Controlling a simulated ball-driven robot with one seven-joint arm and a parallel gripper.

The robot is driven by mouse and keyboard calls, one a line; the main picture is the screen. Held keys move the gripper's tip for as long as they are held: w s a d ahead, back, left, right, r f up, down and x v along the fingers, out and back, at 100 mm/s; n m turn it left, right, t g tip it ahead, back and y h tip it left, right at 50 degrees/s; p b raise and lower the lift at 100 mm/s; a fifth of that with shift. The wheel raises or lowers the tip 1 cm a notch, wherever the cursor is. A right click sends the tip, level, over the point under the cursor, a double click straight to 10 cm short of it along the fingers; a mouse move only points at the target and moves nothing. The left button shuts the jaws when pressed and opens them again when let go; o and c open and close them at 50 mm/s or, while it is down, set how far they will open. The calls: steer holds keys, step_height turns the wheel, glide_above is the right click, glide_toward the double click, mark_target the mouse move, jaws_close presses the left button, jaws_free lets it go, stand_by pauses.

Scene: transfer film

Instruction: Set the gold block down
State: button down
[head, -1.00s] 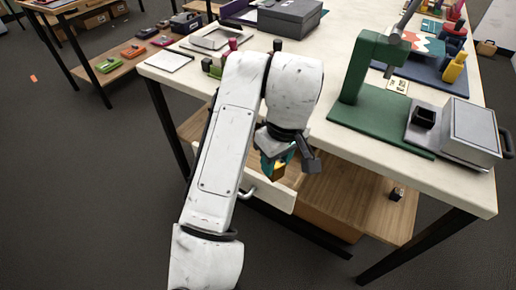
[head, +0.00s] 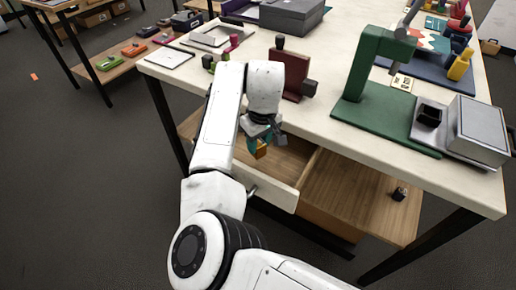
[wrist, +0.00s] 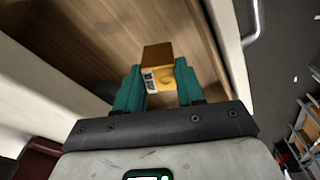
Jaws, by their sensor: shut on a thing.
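The gold block (wrist: 158,72) is held between the teal fingers of my gripper (wrist: 160,88) in the wrist view. It has a brown top face and a small printed label on its yellow side. In the head view the gold block (head: 261,152) shows below my gripper (head: 259,142), over the open drawer (head: 285,196) under the table. In the wrist view the drawer's wooden floor (wrist: 100,30) lies behind the block. I cannot tell whether the block touches that floor.
The drawer's pale front panel (wrist: 232,60) and silver handle (wrist: 252,25) are close to my gripper. Above is the pale tabletop (head: 310,120) with a green press (head: 365,90) and a dark red item (head: 292,84). A wooden lower shelf (head: 350,190) holds a small dark object (head: 399,194).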

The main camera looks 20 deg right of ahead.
mark_target(258, 149)
steer(key=shift+w+f, duration=0.3)
steer(key=shift+f, duration=1.6)
steer(key=shift+f, duration=0.15)
steer(key=c, duration=0.7)
jaws_free()
steer(key=r, duration=0.4)
steer(key=s+r, duration=0.1)
steer(key=r, duration=0.7)
steer(key=shift+s+d+r, duration=0.1)
steer(key=shift+s+d, duration=0.05)
steer(key=shift+d, duration=0.05)
